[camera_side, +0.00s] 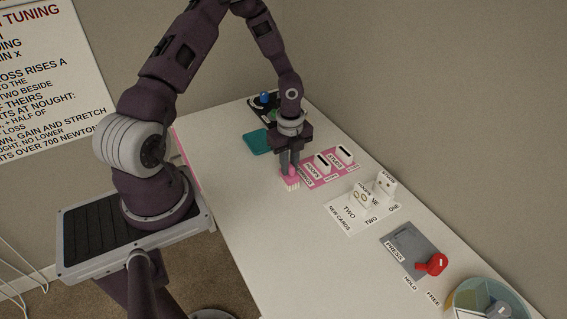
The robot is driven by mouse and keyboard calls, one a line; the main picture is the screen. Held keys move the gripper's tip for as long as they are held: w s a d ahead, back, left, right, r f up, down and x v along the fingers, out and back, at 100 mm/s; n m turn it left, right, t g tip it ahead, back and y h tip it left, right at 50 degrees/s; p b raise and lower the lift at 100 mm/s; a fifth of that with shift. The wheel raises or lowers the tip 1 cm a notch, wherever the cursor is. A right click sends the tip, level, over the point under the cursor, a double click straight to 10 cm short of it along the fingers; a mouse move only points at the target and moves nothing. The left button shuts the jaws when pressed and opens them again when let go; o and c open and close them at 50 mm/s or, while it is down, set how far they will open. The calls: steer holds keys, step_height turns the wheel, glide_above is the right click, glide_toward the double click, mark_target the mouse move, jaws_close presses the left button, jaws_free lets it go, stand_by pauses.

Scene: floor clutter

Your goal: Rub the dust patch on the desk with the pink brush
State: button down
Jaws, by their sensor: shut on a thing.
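The pink brush (291,182) is in my gripper (290,168), at the left end of the pink panel. Its pale bristles point down to the white desk (245,205). My gripper is shut on the brush from above. I cannot tell whether the bristles touch the desk. I cannot make out a dust patch in this view. It may be faint or hidden by the gripper and brush.
The pink panel (318,175) with white blocks is just right of the brush. A teal square (257,142) and black board (262,104) lie behind. White cards (343,217), a grey plate (402,238), a red handle (432,264) and a round bin (462,300) lie nearer. The desk's left side is clear.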

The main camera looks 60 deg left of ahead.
steer(key=shift+w, duration=0.8)
steer(key=w, duration=0.1)
steer(key=w+r, duration=0.1)
steer(key=w, duration=0.2)
steer(key=shift+r, duration=0.25)
steer(key=shift+s+f, duration=0.1)
steer(key=shift+s, duration=0.75)
steer(key=shift+s+f, duration=0.15)
steer(key=shift+s, duration=0.65)
steer(key=shift+s+f, duration=0.1)
steer(key=shift+s, duration=2.2)
steer(key=shift+a, duration=0.4)
steer(key=shift+w+a, duration=0.15)
steer(key=shift+w, duration=2)
steer(key=shift+w+r, duration=0.2)
steer(key=shift+w, duration=0.65)
steer(key=shift+w+r, duration=0.15)
steer(key=shift+w, duration=0.65)
steer(key=shift+s+r, duration=0.1)
steer(key=shift+s, duration=3.75)
step_height(320, 180, up, 6)
steer(key=shift+r, duration=0.25)
